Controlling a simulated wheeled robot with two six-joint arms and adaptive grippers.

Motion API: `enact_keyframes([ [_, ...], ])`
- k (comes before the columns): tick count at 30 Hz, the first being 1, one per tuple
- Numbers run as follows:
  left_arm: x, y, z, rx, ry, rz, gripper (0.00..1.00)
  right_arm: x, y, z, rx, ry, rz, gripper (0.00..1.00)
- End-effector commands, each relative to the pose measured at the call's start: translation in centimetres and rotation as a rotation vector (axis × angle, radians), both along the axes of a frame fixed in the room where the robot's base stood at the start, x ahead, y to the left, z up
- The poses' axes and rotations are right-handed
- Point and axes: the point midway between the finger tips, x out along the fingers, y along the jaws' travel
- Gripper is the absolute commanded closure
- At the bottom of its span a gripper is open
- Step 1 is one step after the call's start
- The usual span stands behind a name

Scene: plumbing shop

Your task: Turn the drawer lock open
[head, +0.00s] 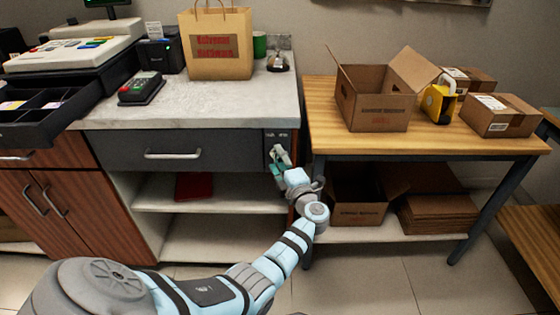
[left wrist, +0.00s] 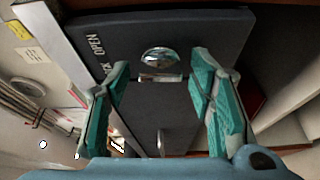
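The dark grey drawer (head: 215,152) with its silver handle (head: 172,155) is under the counter, and its front looks flush. At its right end is the small dark lock panel (head: 279,135), partly hidden by my left gripper (head: 281,160). In the left wrist view, the panel (left wrist: 205,25) bears white lettering including "OPEN". A shiny round lock piece (left wrist: 160,57) with a flat silver bar below it sits between and beyond the teal fingertips. My left gripper (left wrist: 160,72) is open, a finger on each side, with nothing visibly gripped. My right gripper is out of view.
The grey countertop (head: 215,98) holds a paper bag (head: 217,58), a card terminal (head: 141,88) and a register. An open shelf (head: 225,198) lies below the drawer. Right of it, a wooden table (head: 440,136) carries cardboard boxes (head: 378,110) and a yellow item.

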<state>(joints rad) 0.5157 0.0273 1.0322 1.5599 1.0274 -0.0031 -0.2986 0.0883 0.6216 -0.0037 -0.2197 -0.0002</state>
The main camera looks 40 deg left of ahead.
Motion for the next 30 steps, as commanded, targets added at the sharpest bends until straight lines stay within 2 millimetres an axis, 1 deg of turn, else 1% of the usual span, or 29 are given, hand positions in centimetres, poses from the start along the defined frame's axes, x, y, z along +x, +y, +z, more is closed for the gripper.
enact_keyframes([
  [6, -0.1, 0.1, 0.0, 0.001, 0.001, 0.002, 0.45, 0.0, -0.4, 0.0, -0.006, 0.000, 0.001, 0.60],
  [10, -0.2, -0.3, -0.1, 0.000, 0.001, 0.001, 0.45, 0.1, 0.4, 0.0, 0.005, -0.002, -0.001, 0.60],
  [14, -1.4, -2.2, -0.2, -0.003, 0.001, 0.001, 0.45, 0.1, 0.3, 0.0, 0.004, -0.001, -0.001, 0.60],
  [18, -2.9, -4.9, -0.3, -0.003, 0.002, 0.000, 0.45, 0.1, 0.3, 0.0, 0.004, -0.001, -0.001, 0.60],
  [21, -3.5, -6.1, -0.2, -0.002, 0.001, 0.001, 0.45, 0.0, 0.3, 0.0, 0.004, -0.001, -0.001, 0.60],
  [24, -3.8, -6.5, -0.2, 0.001, 0.001, 0.002, 0.45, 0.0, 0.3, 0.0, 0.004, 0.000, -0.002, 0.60],
  [30, -3.7, -6.4, -0.2, 0.001, 0.002, 0.002, 0.45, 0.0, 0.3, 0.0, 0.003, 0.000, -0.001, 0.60],
])
